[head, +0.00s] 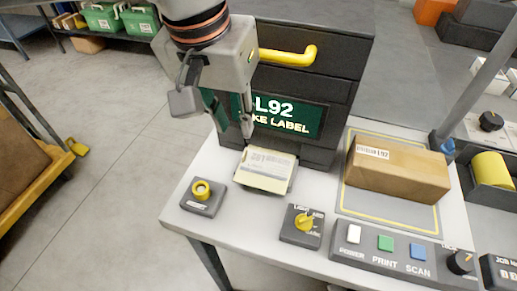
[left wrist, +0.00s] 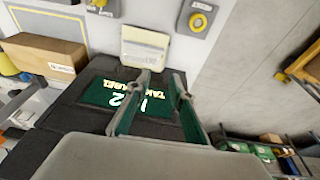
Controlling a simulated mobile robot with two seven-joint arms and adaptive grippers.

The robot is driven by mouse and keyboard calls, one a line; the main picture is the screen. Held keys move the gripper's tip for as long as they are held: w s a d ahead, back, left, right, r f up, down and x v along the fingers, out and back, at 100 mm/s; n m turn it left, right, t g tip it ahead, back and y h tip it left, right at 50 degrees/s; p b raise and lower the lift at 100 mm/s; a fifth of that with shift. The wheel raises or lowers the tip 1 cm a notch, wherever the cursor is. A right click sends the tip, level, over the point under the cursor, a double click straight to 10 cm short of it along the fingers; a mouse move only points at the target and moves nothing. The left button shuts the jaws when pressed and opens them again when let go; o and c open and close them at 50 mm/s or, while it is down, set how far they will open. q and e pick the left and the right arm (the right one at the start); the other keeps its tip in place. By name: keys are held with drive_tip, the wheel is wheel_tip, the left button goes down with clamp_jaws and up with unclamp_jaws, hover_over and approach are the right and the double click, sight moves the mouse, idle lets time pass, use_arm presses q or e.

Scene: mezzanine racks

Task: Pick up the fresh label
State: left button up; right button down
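The fresh label (head: 268,165), pale with grey print, lies at the foot of the dark printer (head: 345,60) on a cream-coloured piece. In the left wrist view the label (left wrist: 145,45) appears just beyond the fingertips. My left gripper (head: 232,128) is above and slightly left of the label, in front of the printer's green "L92 TAKE LABEL" screen (head: 290,117). In the left wrist view its two fingers (left wrist: 160,74) are apart with nothing between them. I cannot tell the exact height above the label. My right gripper is not in view.
A cardboard box (head: 400,170) labelled L92 sits on a yellow-outlined mat to the right. A yellow button box (head: 203,196), a yellow selector knob (head: 304,222) and a button panel (head: 400,250) line the bench's front. The printer has a yellow handle (head: 290,56).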

use_arm(q)
drive_tip(key=b, duration=0.1)
approach(246, 156)
drive_tip(key=shift+a+f, duration=0.25)
drive_tip(key=shift+f, duration=0.25)
drive_tip(key=shift+d+b+x, duration=0.15)
drive_tip(key=shift+b+x, duration=0.15)
drive_tip(key=shift+x, duration=1.1)
drive_tip(key=shift+d+b+x, duration=0.1)
drive_tip(key=shift+b+x, duration=0.15)
drive_tip(key=shift+x, duration=1.15)
clamp_jaws()
drive_tip(key=shift+r, duration=0.15)
